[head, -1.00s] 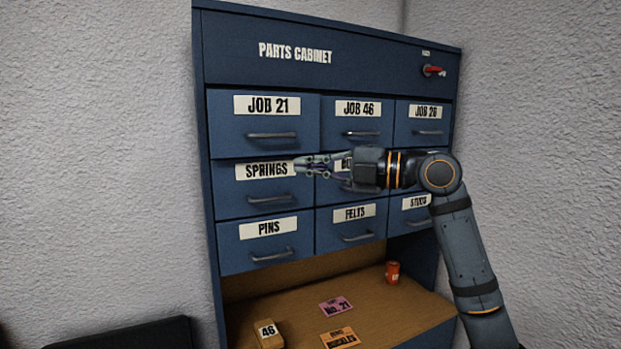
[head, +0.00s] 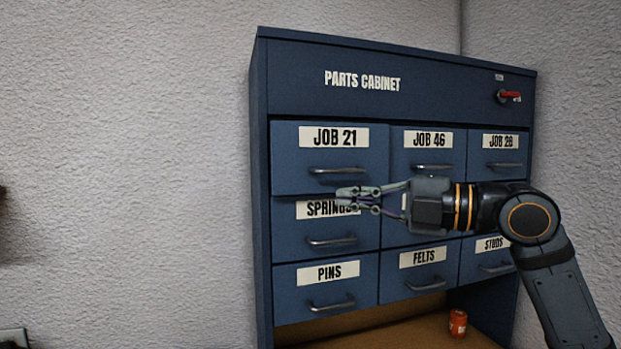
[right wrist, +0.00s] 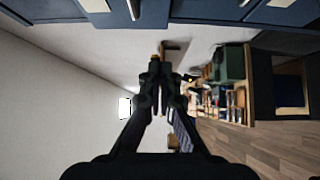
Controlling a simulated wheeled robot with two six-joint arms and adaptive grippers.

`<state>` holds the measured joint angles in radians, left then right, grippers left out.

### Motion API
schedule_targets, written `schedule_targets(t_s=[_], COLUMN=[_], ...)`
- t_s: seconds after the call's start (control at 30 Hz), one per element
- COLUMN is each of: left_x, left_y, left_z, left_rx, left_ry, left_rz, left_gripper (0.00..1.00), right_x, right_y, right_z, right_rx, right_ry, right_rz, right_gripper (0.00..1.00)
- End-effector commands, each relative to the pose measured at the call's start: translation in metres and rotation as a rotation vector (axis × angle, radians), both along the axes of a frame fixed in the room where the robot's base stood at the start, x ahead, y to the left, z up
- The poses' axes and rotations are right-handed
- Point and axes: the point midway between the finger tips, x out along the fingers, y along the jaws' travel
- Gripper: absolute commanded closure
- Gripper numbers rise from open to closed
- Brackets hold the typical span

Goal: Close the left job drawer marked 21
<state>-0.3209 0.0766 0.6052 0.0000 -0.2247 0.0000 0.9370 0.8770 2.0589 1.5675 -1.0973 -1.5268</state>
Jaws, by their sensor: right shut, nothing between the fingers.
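The blue JOB 21 drawer (head: 290,160) is at the top left of the parts cabinet. Its front stands a little proud of its neighbours, with a dark gap along its lower edge, so it looks slightly open. Its bar handle (head: 336,170) is clear. My right gripper (head: 348,196) is shut and empty, pointing left in front of the SPRINGS drawer's label, just below the JOB 21 drawer. I see no clear contact with the drawer. The right wrist view also shows the shut fingers (right wrist: 158,75). My left gripper is out of view.
The blue parts cabinet (head: 440,70) has several other drawers, such as JOB 46 (head: 405,165) and SPRINGS (head: 290,240), which look shut. A red switch (head: 508,96) is at its upper right. An orange can (head: 458,322) stands in the lower bay. Left of the cabinet is bare wall.

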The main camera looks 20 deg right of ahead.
Motion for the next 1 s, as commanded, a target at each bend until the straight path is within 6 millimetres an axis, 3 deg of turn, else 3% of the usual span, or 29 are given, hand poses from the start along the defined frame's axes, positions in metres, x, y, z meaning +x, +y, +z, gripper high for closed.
schedule_targets(t_s=[0.03,0.1,0.3,0.4,0.63,1.0], left_x=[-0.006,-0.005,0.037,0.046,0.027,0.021], left_y=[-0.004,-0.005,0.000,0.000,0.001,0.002], left_z=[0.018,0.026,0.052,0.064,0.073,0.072], left_rx=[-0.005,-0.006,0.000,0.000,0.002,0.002], left_ry=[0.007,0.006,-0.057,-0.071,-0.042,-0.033], left_rz=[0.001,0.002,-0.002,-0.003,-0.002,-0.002], left_gripper=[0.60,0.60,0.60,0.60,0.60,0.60], right_x=[0.006,0.015,0.039,0.056,0.080,0.084], right_y=[0.009,0.019,0.044,0.047,0.047,0.047], right_z=[0.009,0.008,0.007,0.006,0.002,0.000], right_rx=[0.005,0.007,0.007,0.005,0.001,0.000], right_ry=[0.004,0.003,0.003,0.006,0.003,0.001], right_rz=[0.008,0.008,0.006,0.000,-0.001,-0.001], right_gripper=[1.00,1.00,1.00,1.00,1.00,1.00])
